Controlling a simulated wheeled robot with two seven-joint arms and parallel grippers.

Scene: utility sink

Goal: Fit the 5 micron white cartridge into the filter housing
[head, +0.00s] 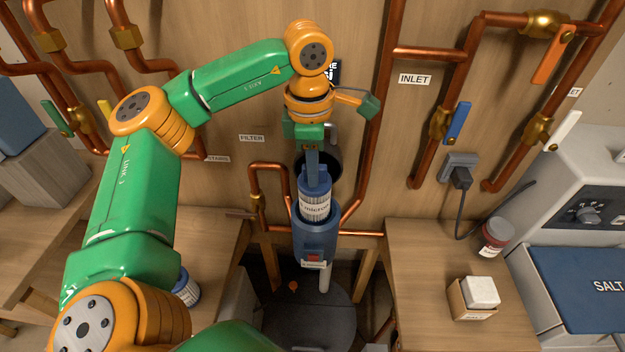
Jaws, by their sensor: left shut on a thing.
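A white cartridge (315,205) with a blue top and a label reading "micron" stands upright in the open top of the blue filter housing (316,243). Its lower part is hidden inside the housing, and its upper part sticks out above the rim. My left gripper (314,180) comes down from above and is shut on the cartridge's blue top. I cannot read the micron number. The right gripper does not show.
A blue-and-white cylinder (187,289) stands on the left bench, partly behind my arm. A jar (495,240) and a small box (472,303) stand on the right bench beside the salt bin (590,290).

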